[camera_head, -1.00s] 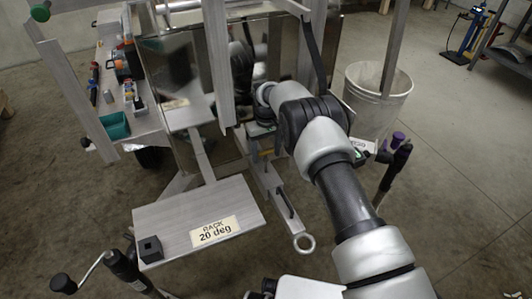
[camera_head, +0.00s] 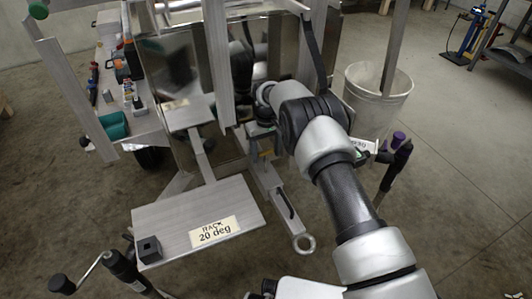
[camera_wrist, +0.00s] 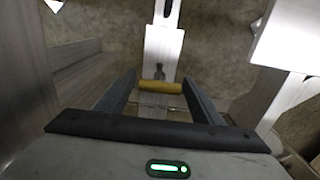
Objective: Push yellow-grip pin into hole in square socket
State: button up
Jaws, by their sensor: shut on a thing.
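The yellow grip (camera_wrist: 160,87) of the pin lies crosswise between the two fingers of my gripper (camera_wrist: 160,92) in the wrist view. The gripper is shut on it. The pin's shank is not clear, and what it touches cannot be told. A pale metal bar (camera_wrist: 164,48) with a dark slot lies just beyond the grip. A small black square block (camera_head: 150,248) with a dark opening, possibly the socket, sits on the plate's front left corner, well left of my arm.
The metal plate (camera_head: 190,215) labelled "RACK 20 deg" lies left of the bar. Upright metal posts (camera_head: 217,60) stand close to my arm. A shelf with tools and a teal bin (camera_head: 113,126) is at left. A white bucket (camera_head: 375,95) stands at right.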

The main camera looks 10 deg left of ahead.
aim_at(266, 160)
jog(key=shift+f, duration=2.95)
jog(key=o, duration=1.2)
jog(key=shift+c, duration=0.2)
notch_tip(266, 160, up, 18)
jog(key=p, duration=0.3)
jog(key=shift+f+p, duration=0.25)
jog(key=shift+p, duration=0.1)
